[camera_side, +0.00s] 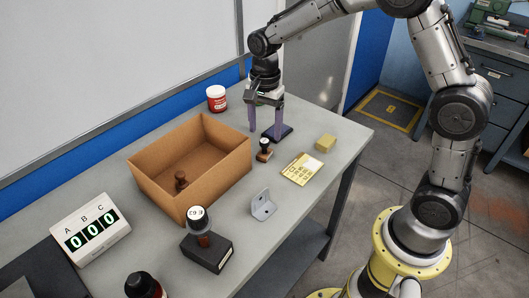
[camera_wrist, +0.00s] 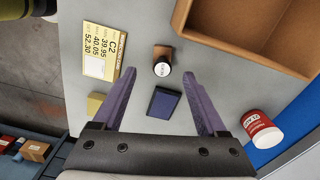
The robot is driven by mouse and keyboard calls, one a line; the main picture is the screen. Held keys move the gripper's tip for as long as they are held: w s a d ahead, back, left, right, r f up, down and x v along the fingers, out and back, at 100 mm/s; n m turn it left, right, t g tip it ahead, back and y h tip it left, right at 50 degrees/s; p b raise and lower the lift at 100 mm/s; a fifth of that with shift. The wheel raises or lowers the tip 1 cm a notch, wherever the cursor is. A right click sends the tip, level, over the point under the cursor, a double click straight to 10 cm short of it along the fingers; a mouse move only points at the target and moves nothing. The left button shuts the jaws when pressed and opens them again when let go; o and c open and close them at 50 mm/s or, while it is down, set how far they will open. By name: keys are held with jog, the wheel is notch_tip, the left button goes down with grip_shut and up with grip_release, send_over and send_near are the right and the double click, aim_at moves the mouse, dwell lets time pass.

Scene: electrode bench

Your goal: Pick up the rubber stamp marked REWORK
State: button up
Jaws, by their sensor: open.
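A small stamp (camera_side: 264,150) with a wooden base and a dark knob with a pale top label stands upright on the bench. In the wrist view the same stamp (camera_wrist: 162,69) shows between the tips of my open fingers; its label is too small to read surely. My gripper (camera_side: 265,134) points down, empty, just behind the stamp in the side view; the fingers also frame the wrist view (camera_wrist: 159,73). Another stamp (camera_side: 181,181) stands inside the cardboard box. I cannot tell which is marked REWORK.
A dark ink pad (camera_side: 285,131) lies beside my fingers. A yellow card (camera_side: 302,169), yellow block (camera_side: 325,142), and metal bracket (camera_side: 263,206) lie nearby. The open cardboard box (camera_side: 225,168) is left of the stamp. A red jar (camera_side: 216,98) and counter display (camera_side: 90,229) also stand here.

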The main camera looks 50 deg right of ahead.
aim_at(265, 140)
jog(key=shift+w+d+f, duration=0.1)
jog(key=shift+w+f, duration=0.05)
jog(key=shift+f, duration=1.85)
jog(key=shift+w+d+f, duration=0.1)
jog(key=shift+f, duration=1.85)
grip_shut()
